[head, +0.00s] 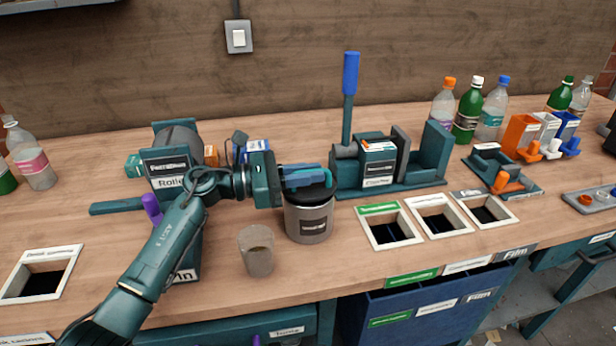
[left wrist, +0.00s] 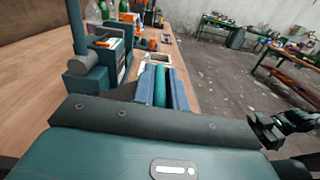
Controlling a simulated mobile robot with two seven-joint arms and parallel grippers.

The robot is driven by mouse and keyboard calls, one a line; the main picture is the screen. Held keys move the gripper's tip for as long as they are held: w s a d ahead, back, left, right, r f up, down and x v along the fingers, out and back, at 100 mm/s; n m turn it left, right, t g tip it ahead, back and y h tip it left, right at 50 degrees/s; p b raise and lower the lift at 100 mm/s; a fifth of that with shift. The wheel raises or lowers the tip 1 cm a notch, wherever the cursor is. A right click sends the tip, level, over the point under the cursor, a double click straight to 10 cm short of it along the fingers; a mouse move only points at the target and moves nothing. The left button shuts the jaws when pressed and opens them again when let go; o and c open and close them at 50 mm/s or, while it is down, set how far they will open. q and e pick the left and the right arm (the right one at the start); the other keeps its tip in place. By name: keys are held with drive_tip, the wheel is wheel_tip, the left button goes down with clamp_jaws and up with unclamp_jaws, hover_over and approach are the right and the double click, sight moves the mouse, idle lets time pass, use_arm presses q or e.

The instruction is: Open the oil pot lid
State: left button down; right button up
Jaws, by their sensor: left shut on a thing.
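The oil pot (head: 309,222) is a grey metal can with a dark label, upright on the wooden bench left of the square openings. Its dark lid (head: 312,198) sits at the top of the pot; I cannot tell whether there is a gap under it. The lid carries a teal handle (head: 330,182). My left gripper (head: 303,176) reaches in from the left with blue fingers shut on this handle. In the left wrist view the fingers (left wrist: 160,87) lie on both sides of a teal bar; the pot is hidden there.
A translucent cup (head: 257,251) stands just left of the pot. A teal press with a blue lever (head: 350,75) stands behind right, and a roller machine (head: 168,165) behind left. Framed openings (head: 390,226) lie to the right. Bottles (head: 468,110) stand at the back.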

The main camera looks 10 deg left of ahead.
use_arm(q)
drive_tip(key=r+n, duration=0.1)
drive_tip(key=w+r+n, duration=0.1)
drive_tip(key=n, duration=0.1)
drive_tip(key=shift+w+a, duration=0.3)
drive_tip(key=shift+w+a+r+n+p, duration=0.2)
drive_tip(key=shift+w+r+n+p, duration=0.3)
drive_tip(key=shift+n, duration=0.7)
drive_tip(key=shift+w, duration=0.25)
drive_tip(key=c, duration=1.5)
unclamp_jaws()
drive_tip(key=shift+o, duration=0.2)
drive_tip(key=b+v, duration=0.2)
drive_tip(key=v, duration=1.1)
drive_tip(key=shift+b, duration=0.4)
